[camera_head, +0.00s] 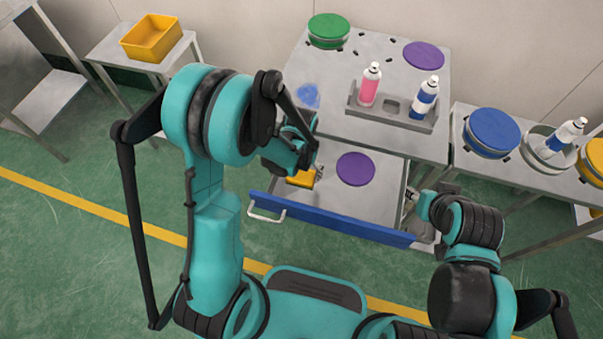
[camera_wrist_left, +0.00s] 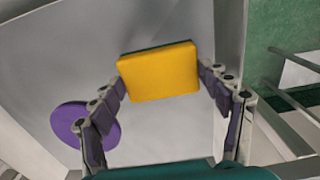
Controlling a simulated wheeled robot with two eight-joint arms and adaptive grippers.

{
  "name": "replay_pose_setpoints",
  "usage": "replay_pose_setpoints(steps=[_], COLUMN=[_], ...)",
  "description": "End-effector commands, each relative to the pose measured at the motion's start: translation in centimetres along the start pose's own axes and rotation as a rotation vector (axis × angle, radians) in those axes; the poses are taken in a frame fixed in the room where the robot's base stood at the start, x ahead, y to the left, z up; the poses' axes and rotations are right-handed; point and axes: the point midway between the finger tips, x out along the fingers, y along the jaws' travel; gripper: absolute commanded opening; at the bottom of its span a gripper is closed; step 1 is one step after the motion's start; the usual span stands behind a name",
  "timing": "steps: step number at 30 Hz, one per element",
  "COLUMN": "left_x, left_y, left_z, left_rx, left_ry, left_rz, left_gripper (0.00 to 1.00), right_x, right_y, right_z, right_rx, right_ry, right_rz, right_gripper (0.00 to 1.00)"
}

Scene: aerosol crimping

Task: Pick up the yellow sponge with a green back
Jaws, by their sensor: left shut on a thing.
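The yellow sponge (camera_wrist_left: 160,75) is between the fingertips of my left gripper (camera_wrist_left: 161,80) in the left wrist view, with a thin strip of its dark green back along the top edge. The gripper is shut on it. In the head view the sponge (camera_head: 301,179) shows partly below my left wrist, over the left part of the open drawer (camera_head: 325,208). I cannot tell whether it touches the drawer floor. My right gripper (camera_head: 411,197) is at the drawer's right side; its fingers are too small to judge.
A purple disc (camera_head: 356,169) lies in the drawer. The table above holds a grey rack (camera_head: 395,106) with a pink can (camera_head: 369,85) and a blue can (camera_head: 424,98), plus a green round container (camera_head: 328,30). A yellow bin (camera_head: 151,38) stands at the back left.

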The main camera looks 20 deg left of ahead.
Motion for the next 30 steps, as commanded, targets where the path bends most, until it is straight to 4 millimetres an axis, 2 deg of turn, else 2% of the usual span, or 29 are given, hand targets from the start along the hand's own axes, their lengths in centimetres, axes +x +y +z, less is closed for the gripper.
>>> replay_pose_setpoints(steps=[6,18,24,30], left_x=[-4.0,-8.9,-10.0,-10.2], left_y=[0.3,8.3,10.2,10.6], left_z=[-0.1,-3.8,-4.8,-5.0], left_rx=[0.002,0.003,0.001,0.0], left_ry=[0.0,0.0,0.0,0.0], left_rz=[0.0,0.0,0.0,0.0], left_gripper=[0.62,0.62,0.62,0.62], right_x=[-1.8,-3.8,-4.2,-4.2], right_y=[0.0,0.0,0.0,0.0], right_z=[-1.3,-2.7,-3.0,-3.0], right_rx=[0.0,0.0,0.0,0.0], right_ry=[0.0,0.0,0.0,0.0], right_rz=[0.0,0.0,0.0,0.0], right_gripper=[0.4,0.4,0.4,0.4])
